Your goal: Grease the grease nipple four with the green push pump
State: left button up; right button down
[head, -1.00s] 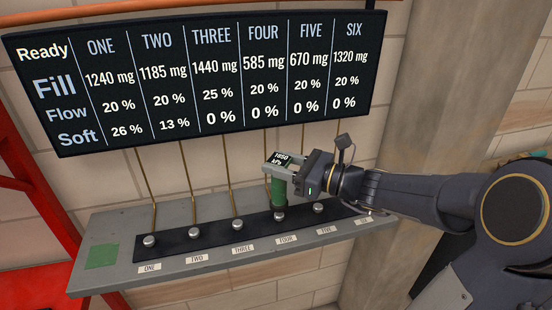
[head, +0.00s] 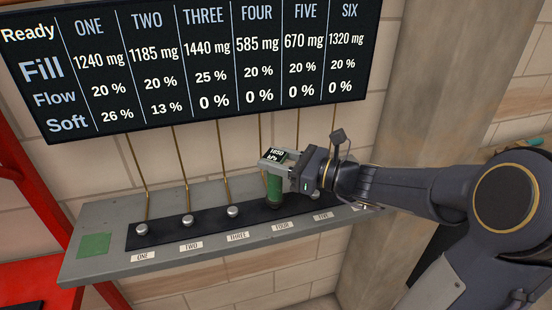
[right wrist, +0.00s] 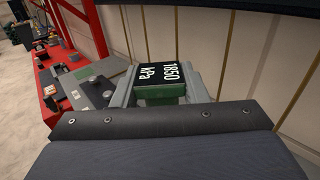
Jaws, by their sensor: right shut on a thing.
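The green push pump (head: 274,188) stands upright at the FOUR place on the dark strip, with its lower end down on or very near grease nipple four. Pump and gripper hide that nipple, so I cannot tell whether they touch. My right gripper (head: 275,163) is shut on the pump's upper part, its arm coming in from the right. The pump's small top screen reads 1850 kPa; in the right wrist view the pump (right wrist: 160,92) sits between the fingers. The FOUR label (head: 282,226) lies in front. My left gripper is not in view.
Nipples one (head: 142,229), two (head: 188,220) and three (head: 232,211) stand left on the grey shelf (head: 100,267), with thin brass pipes behind. A green square (head: 94,245) marks its left end. The wall display (head: 200,65) shows FOUR at 585 mg, 20 %, 0 %.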

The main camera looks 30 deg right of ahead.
jog(key=shift+f, duration=0.15)
jog(key=shift+r+p, duration=1.8)
jog(key=shift+r, duration=0.35)
jog(key=shift+f, duration=0.15)
jog(key=shift+f+b, duration=1.3)
jog(key=shift+f, duration=0.2)
